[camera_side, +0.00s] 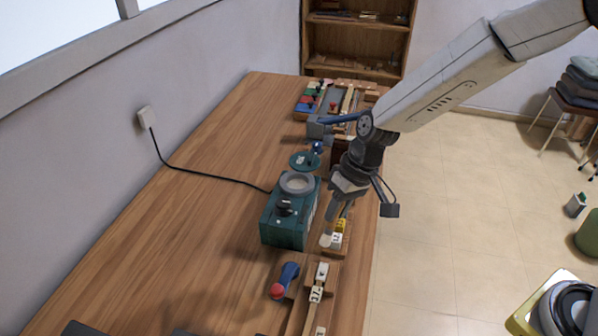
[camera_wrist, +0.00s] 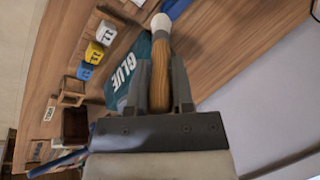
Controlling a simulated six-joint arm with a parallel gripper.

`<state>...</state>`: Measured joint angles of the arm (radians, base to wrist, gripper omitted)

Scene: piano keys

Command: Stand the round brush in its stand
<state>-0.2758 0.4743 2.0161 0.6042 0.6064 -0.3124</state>
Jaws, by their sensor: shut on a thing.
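My gripper (camera_side: 333,208) hangs over the right side of the bench beside the teal glue pot. In the wrist view my gripper (camera_wrist: 160,68) is shut on the round brush (camera_wrist: 159,48). The brush has a brown wooden handle and a pale round tip pointing away from the jaws. In the side view the brush's pale tip (camera_side: 325,240) shows low, close to the number blocks; I cannot tell if it touches anything. A dark brown box (camera_wrist: 75,125) shows at the left of the wrist view. I cannot tell whether it is the brush stand.
The glue pot (camera_side: 284,232) stands left of my gripper, its cord running to the wall. A wooden rack holds white, yellow (camera_wrist: 94,53) and blue blocks. A blue-handled tool (camera_side: 286,279) with a red end lies in front. The bench's left (camera_side: 150,240) is clear.

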